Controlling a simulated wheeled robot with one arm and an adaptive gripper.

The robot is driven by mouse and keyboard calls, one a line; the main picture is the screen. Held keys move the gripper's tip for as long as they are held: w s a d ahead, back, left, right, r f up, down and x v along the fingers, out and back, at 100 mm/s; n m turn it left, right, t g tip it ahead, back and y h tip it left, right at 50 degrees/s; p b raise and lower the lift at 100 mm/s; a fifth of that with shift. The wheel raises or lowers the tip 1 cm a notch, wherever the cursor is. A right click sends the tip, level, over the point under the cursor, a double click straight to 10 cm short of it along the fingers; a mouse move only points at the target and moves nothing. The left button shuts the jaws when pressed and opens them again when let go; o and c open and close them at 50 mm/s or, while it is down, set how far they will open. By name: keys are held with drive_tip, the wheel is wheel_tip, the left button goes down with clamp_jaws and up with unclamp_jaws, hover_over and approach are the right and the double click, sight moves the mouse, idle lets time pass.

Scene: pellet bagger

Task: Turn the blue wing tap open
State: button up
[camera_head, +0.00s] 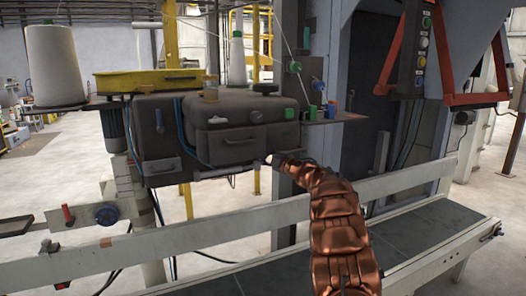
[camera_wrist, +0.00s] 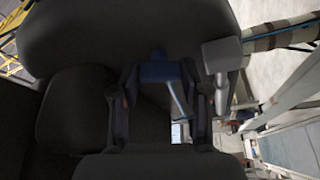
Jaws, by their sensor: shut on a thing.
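The blue wing tap (camera_wrist: 159,72) shows in the wrist view, set against a dark machine body, with a narrow blue-grey part slanting down to the right from it. My gripper (camera_wrist: 158,108) has one dark finger on each side of the tap and is shut on it. The exact contact of the fingers is too dark to make out. In the head view my gripper (camera_head: 284,160) is at the lower right edge of the dark sewing-head machine (camera_head: 240,140), and the tap cannot be picked out there.
A grey block-shaped fitting (camera_wrist: 222,57) stands close right of the tap. A yellow tray (camera_head: 150,81) and a thread cone (camera_head: 53,65) sit above left.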

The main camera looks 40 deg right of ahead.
drive_tip(key=shift+r+n+g+y+p, duration=0.1)
drive_tip(key=shift+n+g+y+p, duration=0.45)
drive_tip(key=shift+n, duration=1.35)
drive_tip(key=shift+g+h, duration=0.25)
drive_tip(key=o, duration=1.1)
drive_tip(key=shift+o, duration=0.2)
drive_tip(key=s, duration=1.2)
drive_tip(key=shift+d, duration=0.35)
drive_tip(key=shift+s, duration=0.1)
